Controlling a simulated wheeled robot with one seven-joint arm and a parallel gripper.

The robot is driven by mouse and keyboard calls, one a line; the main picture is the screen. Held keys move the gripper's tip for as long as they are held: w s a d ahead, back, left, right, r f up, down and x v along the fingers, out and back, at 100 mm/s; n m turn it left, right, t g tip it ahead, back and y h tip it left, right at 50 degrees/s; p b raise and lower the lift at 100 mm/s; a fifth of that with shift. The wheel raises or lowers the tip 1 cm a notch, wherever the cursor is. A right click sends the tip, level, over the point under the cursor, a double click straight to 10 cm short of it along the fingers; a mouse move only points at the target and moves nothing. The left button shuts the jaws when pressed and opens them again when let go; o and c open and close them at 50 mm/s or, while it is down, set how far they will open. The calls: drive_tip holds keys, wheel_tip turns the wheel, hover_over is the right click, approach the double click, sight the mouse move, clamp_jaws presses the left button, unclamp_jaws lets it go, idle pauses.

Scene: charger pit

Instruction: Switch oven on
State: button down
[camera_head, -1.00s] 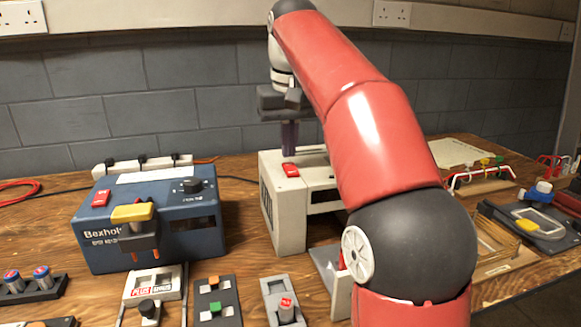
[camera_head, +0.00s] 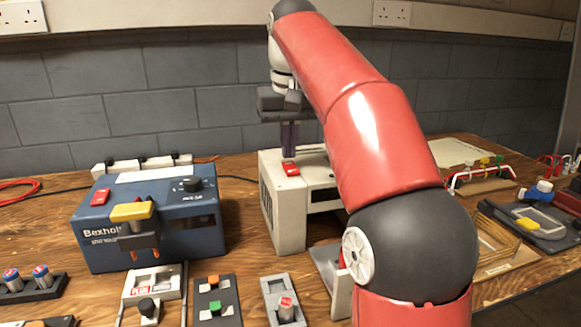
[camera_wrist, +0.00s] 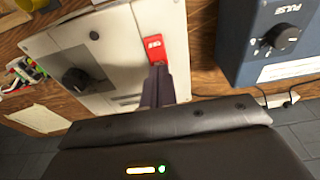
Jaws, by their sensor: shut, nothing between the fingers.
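The oven looks to be the white box (camera_head: 283,215) in the middle of the bench, with a dark slotted side and a window in front. A red rocker switch (camera_head: 291,169) sits on its top near the left edge; it also shows in the wrist view (camera_wrist: 155,48). My gripper (camera_head: 288,157) points down, shut and empty, with its fingertips right at the back edge of the switch. In the wrist view the fingertips (camera_wrist: 158,70) overlap the switch's near edge. I cannot tell whether they touch or press it, or which way the rocker is tipped.
A blue Bexholm box (camera_head: 150,240) with its own red switch (camera_head: 100,197) and black knob stands to the left. A black knob (camera_wrist: 75,80) is on the white box's top. A power strip (camera_head: 140,164) lies behind. Several small fixtures line the front.

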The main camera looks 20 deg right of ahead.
sight(289, 164)
drive_tip(key=shift+f+b, duration=0.45)
drive_tip(key=shift+f, duration=0.25)
wheel_tip(289, 164, up, 2)
drive_tip(key=shift+r+p, duration=0.25)
drive_tip(key=shift+p, duration=1)
drive_tip(key=shift+r, duration=2.3)
